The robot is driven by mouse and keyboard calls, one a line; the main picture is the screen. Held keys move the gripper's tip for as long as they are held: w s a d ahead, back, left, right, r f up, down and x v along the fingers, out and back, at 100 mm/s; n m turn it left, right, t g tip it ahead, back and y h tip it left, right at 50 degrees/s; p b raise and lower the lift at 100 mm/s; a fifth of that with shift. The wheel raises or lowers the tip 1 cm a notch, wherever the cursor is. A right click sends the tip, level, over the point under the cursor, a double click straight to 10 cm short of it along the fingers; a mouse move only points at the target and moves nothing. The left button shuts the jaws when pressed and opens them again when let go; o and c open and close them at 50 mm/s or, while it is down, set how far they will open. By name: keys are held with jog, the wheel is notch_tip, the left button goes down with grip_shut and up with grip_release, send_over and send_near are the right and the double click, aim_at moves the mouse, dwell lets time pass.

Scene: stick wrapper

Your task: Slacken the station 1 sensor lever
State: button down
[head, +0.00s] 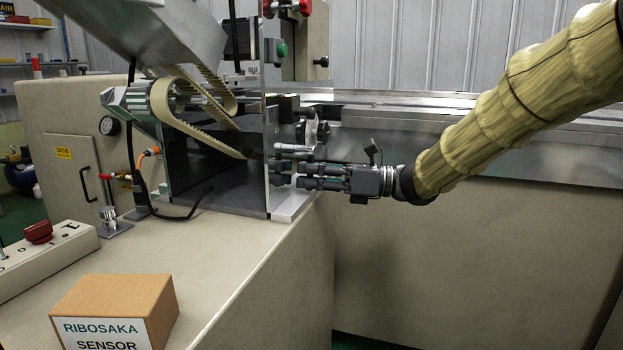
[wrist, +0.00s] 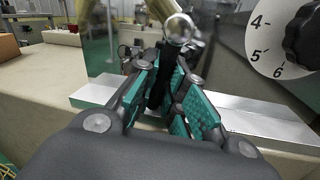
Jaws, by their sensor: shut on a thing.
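My gripper (head: 284,172) reaches in from the right in the head view, at the front edge of the machine's clear panel. In the wrist view, my gripper (wrist: 167,64) has its teal-padded fingers closed around a dark, narrow lever (wrist: 158,88). A shiny round metal end (wrist: 180,28) shows just beyond the fingertips; I cannot tell whether it belongs to the lever. The fingers hide much of the lever, and in the head view I cannot make it out clearly between them.
A numbered dial (wrist: 262,52) with a black knob (wrist: 304,38) is close at right in the wrist view. A metal ledge (head: 292,205) lies below my gripper. A carton (head: 118,305) and a switch box (head: 45,258) with a red knob stand on the bench at left.

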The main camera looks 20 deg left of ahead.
jog(key=c, duration=1.5)
grip_release()
jog(key=shift+o, duration=0.2)
jog(key=w+d, duration=0.2)
jog(key=d, duration=0.9)
jog(key=shift+w+d+f, duration=0.2)
jog(key=shift+d+f, duration=0.05)
jog(key=shift+d, duration=0.15)
